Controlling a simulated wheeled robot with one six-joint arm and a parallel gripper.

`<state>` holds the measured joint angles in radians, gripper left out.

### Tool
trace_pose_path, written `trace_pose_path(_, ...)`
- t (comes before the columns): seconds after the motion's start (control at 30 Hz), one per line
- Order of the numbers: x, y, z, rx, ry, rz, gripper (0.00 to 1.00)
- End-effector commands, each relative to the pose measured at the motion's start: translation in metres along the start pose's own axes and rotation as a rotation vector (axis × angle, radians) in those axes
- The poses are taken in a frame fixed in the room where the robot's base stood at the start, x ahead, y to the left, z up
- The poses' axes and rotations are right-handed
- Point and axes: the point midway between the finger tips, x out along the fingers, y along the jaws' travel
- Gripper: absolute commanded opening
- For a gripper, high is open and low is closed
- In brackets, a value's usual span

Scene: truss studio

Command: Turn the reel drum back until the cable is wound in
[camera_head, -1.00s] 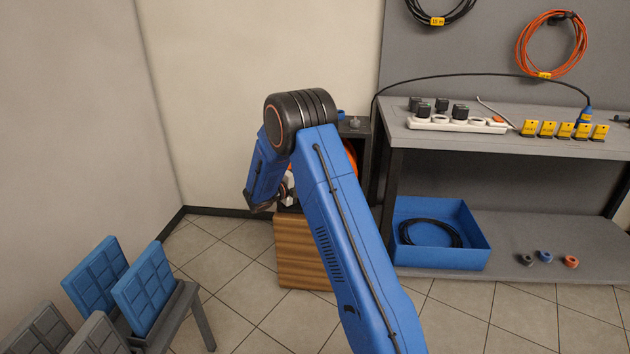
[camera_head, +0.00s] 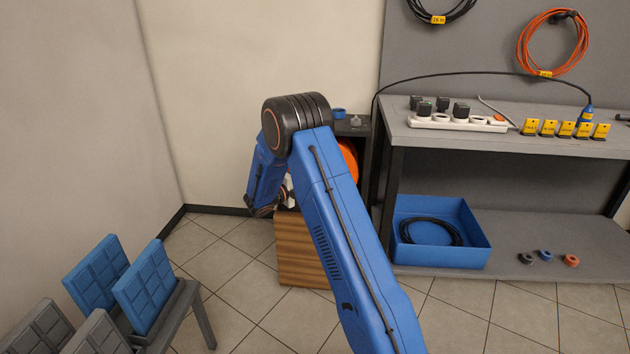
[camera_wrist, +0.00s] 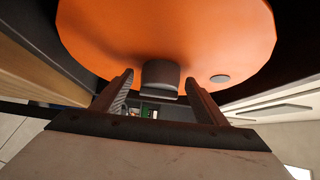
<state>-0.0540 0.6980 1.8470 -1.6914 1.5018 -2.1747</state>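The orange reel drum (camera_wrist: 165,30) fills the top of the wrist view; in the head view it (camera_head: 348,158) shows partly behind my arm, in a dark housing (camera_head: 357,131). A dark grey knob or crank handle (camera_wrist: 160,78) sticks out from the drum face. My gripper (camera_wrist: 162,98) is open, one finger on each side of the handle's line, with gaps visible on both sides. In the head view my gripper (camera_head: 268,209) is small and partly hidden. A black cable (camera_head: 480,75) arches from beside the housing to a blue plug (camera_head: 586,116) on the bench.
A wooden-sided cabinet (camera_head: 300,250) stands below the drum. The grey bench (camera_head: 470,138) at right holds a power strip (camera_head: 455,122) and several yellow tags. A blue bin (camera_head: 470,250) sits on its lower shelf. A rack with blue panels (camera_head: 145,285) stands at lower left.

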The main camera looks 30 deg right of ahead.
Motion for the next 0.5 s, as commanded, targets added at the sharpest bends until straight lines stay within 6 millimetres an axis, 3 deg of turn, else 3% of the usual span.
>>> trace_pose_path(0.27, -0.002, 0.000, 0.000, 0.001, 0.000, 0.000, 0.67)
trace_pose_path(0.5, -0.032, -0.001, 0.001, 0.001, -0.002, -0.001, 0.67)
